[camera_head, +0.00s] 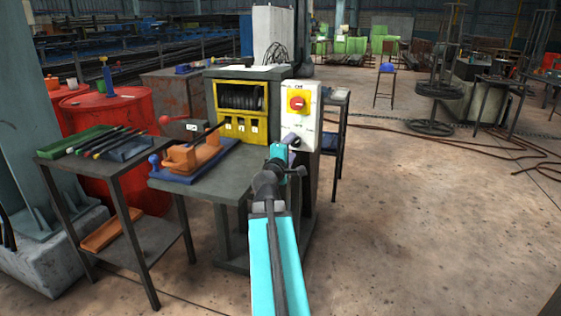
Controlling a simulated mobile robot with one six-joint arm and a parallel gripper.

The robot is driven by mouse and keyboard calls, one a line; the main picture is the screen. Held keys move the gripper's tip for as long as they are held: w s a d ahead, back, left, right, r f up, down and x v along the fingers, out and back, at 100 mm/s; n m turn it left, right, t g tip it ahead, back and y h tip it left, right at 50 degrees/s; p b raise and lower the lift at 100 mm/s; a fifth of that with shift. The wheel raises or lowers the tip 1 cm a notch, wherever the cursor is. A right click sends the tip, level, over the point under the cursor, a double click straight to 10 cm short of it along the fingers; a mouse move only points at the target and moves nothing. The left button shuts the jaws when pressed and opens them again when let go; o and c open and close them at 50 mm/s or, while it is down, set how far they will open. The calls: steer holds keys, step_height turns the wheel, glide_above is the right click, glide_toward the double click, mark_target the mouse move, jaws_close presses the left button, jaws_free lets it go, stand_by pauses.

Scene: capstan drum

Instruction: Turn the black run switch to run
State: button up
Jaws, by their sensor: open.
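A pale grey control panel (313,95) stands at the right side of the machine. It carries a red rotary knob on a yellow square (298,104), with small markings. I cannot clearly make out the black run switch; my wrist and gripper cover the lower part of the panel. My teal and dark arm reaches up from the bottom of the view. My gripper (292,142) is at the lower part of the panel, small and partly hidden by the wrist. It is open. I cannot tell whether it touches anything.
A yellow-framed machine (242,125) with a dark ribbed drum stands left of the panel. An orange and blue fixture (190,158) sits on the bench. A tool cart (58,170) and red drums (115,110) are farther left. The floor to the right is mostly open.

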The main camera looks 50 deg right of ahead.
steer(key=b+v, duration=0.2)
steer(key=v, duration=0.1)
steer(key=shift+f+b, duration=0.1)
steer(key=shift+b, duration=0.25)
steer(key=b, duration=0.3)
steer(key=shift+s+a, duration=0.1)
steer(key=shift+a, duration=0.1)
steer(key=b+v, duration=0.2)
steer(key=b, duration=0.5)
steer(key=shift+w+b+v, duration=0.2)
steer(key=shift+b+v, duration=2.5)
steer(key=shift+b, duration=0.25)
steer(key=shift+a, duration=0.1)
